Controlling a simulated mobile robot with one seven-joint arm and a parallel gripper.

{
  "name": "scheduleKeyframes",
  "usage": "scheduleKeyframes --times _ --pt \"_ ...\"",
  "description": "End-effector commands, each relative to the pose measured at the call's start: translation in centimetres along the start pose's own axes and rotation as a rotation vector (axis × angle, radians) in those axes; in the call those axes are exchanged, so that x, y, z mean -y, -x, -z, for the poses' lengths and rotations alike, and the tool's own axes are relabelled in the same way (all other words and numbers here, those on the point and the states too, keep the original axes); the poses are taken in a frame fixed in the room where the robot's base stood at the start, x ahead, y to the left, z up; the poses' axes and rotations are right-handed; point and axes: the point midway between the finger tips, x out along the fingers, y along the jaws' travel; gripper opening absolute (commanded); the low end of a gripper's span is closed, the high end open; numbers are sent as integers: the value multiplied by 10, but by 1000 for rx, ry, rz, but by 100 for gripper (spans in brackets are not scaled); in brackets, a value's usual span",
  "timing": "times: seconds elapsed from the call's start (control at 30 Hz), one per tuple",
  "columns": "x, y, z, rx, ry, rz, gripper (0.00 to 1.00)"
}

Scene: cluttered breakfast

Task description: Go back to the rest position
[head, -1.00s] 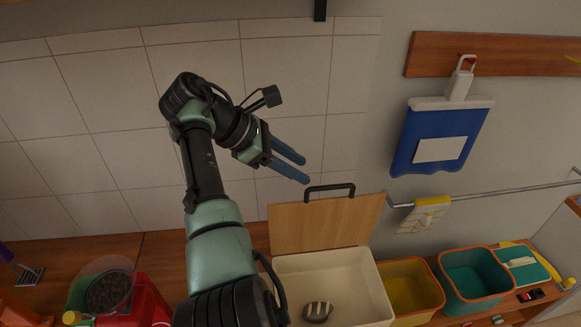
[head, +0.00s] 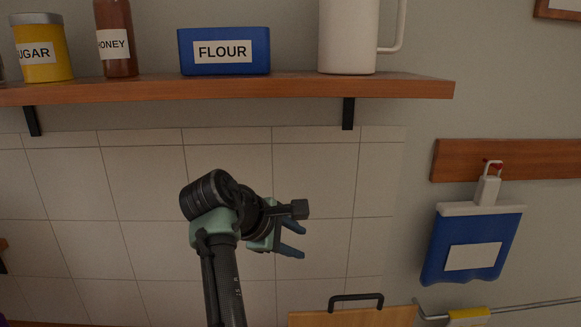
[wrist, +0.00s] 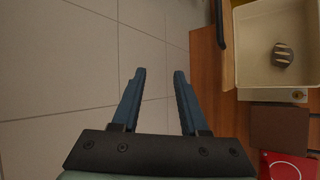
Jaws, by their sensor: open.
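My gripper (head: 298,240) is in the middle of the head view, in front of the tiled wall. Its two blue fingers point right, apart from each other with nothing between them. In the wrist view my gripper (wrist: 157,72) is also open and empty, with wall tiles showing between and beyond the fingers. It touches nothing that I can see.
A wooden shelf (head: 230,90) carries a flour box (head: 224,50), a honey bottle (head: 117,40), a sugar tin (head: 43,50) and a white jug (head: 347,35). A cream bin (wrist: 262,83) holds a striped object (wrist: 283,55).

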Motion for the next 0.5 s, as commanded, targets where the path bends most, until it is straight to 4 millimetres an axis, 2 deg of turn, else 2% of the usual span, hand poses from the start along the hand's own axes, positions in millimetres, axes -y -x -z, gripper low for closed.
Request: scheduleKeyframes --times 0.13,0.27,0.37,0.5 --pt "-34 28 8 -221 -325 -230 44" --pt "-61 72 -3 -440 -612 -410 44" --pt "-75 116 -22 -625 -823 -536 44" --pt "-79 186 -66 -914 -1096 -698 44"
